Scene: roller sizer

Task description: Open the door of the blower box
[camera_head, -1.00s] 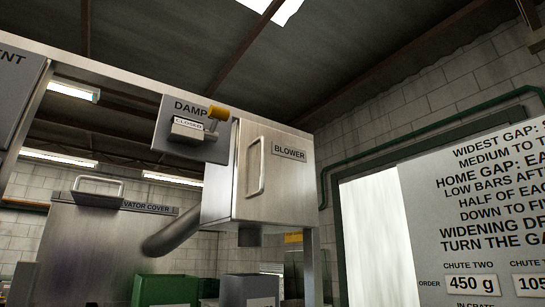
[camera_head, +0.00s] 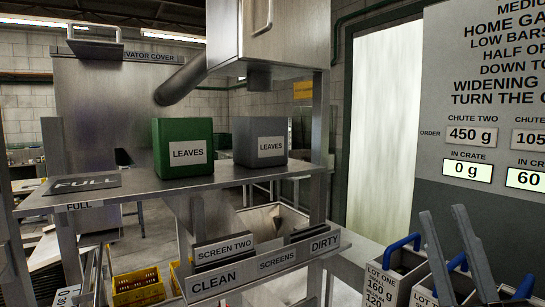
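The blower box (camera_head: 222,40) is a steel box at the top middle, and only its lower part shows. Its front door (camera_head: 285,45) looks shut, flush with the box. The lower end of the door's bar handle (camera_head: 262,22) shows at the top edge; the rest of the box is cut off by the frame. My gripper (camera_head: 448,212) shows at the bottom right as two grey fingers pointing up, apart, with nothing between them. It is well below and to the right of the blower box, in front of the lot bins.
A green leaves bin (camera_head: 183,130) and a grey leaves bin (camera_head: 258,128) stand on the shelf (camera_head: 130,188) below the box. A steel post (camera_head: 320,150) rises beneath its right side. Lot bins (camera_head: 388,280) with blue handles are at lower right, under a grey sign board (camera_head: 480,210).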

